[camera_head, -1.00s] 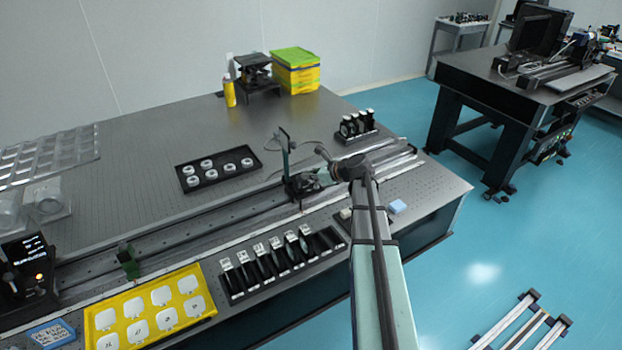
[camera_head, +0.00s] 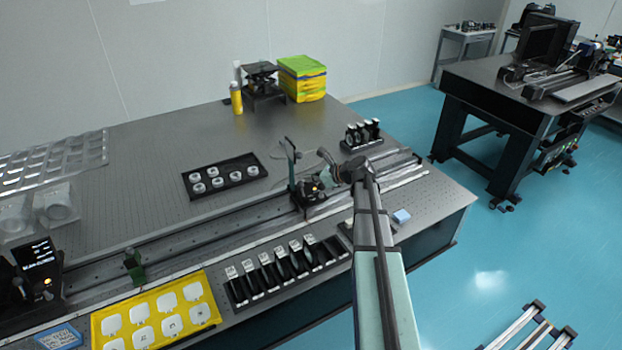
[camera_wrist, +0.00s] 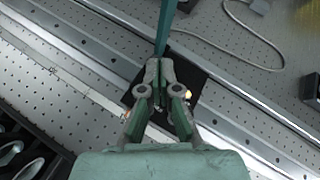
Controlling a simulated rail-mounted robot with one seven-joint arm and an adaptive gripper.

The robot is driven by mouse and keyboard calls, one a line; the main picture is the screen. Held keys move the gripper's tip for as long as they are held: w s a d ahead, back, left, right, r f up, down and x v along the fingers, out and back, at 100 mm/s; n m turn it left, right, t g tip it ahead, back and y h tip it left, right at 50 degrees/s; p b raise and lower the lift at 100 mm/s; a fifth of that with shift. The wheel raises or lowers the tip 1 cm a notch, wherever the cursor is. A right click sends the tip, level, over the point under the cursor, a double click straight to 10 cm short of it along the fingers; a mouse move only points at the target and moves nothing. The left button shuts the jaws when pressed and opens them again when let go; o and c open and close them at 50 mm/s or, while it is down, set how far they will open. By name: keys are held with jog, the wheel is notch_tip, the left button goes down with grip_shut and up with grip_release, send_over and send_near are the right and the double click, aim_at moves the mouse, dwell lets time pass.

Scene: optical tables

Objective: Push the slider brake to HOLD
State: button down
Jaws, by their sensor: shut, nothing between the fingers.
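The slider (camera_head: 311,197) is a small black carriage on the long rail, with a thin upright dark green plate (camera_head: 291,160) at its left. In the wrist view the black carriage (camera_wrist: 203,83) lies beneath my fingers, and the plate (camera_wrist: 166,22) rises beyond the tips.
The rail (camera_head: 215,222) crosses the table. In front are a black rack (camera_head: 232,290) of several slots and a yellow tray (camera_head: 205,312). Behind are a black tray of white rings (camera_head: 224,183) and a holder (camera_head: 350,147). A thin cable (camera_wrist: 240,48) loops behind the rail.

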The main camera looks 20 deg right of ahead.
dwell(0.3)
jog(key=s+d+r+b, duration=0.1)
jog(key=d+r, duration=0.5)
jog(key=r, duration=0.5)
jog(key=shift+s+r, duration=0.2)
jog(key=shift+r, duration=0.05)
jog(key=shift+d, duration=0.1)
